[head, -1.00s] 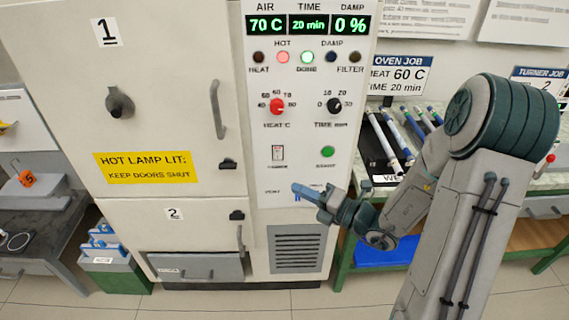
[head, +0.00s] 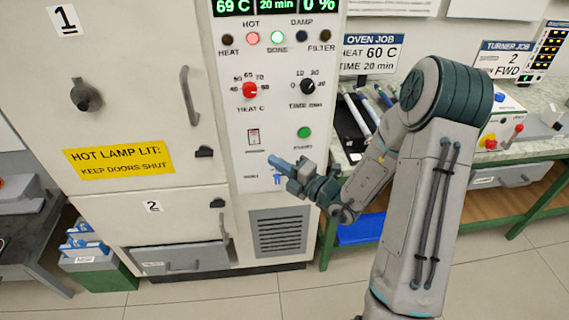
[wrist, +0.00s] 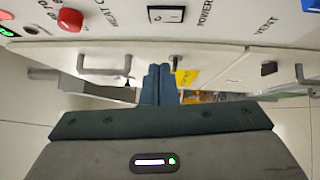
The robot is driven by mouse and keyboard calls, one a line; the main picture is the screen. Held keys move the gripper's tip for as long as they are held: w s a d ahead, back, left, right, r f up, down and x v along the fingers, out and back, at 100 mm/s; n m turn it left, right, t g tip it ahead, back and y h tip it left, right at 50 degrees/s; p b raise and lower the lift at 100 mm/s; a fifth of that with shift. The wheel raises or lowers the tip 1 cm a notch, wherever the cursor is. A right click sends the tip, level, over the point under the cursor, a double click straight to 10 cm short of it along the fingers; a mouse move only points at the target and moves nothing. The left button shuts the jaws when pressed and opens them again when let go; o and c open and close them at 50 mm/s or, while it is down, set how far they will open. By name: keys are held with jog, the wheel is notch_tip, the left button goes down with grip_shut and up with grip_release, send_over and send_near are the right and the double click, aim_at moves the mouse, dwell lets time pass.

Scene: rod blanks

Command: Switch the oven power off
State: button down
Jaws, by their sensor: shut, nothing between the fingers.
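In the wrist view the shut fingers (wrist: 158,72) point toward the panel, below the switch. The oven display (head: 275,5) reads 69 C, 20 min and 0 %.
The red heat knob (head: 250,90), black time knob (head: 307,87) and green start button (head: 304,132) are near the switch. A blue vent control (head: 279,180) sits below my gripper. The HOT lamp (head: 253,39) is lit red. A bench with rods (head: 355,115) stands at right.

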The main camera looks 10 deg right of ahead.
aim_at(254, 138)
jog(key=shift+w+a+r+p, duration=0.2)
jog(key=shift+w+a, duration=0.45)
jog(key=shift+w, duration=0.65)
jog(key=shift+w+a+r+p, duration=0.2)
jog(key=shift+w+a, duration=0.5)
jog(key=shift+w, duration=0.65)
jog(key=shift+w+a+r+p, duration=0.1)
jog(key=shift+w+a+p, duration=0.15)
jog(key=shift+w+a, duration=0.75)
jog(key=shift+w+d, duration=0.3)
jog(key=shift+d, duration=0.05)
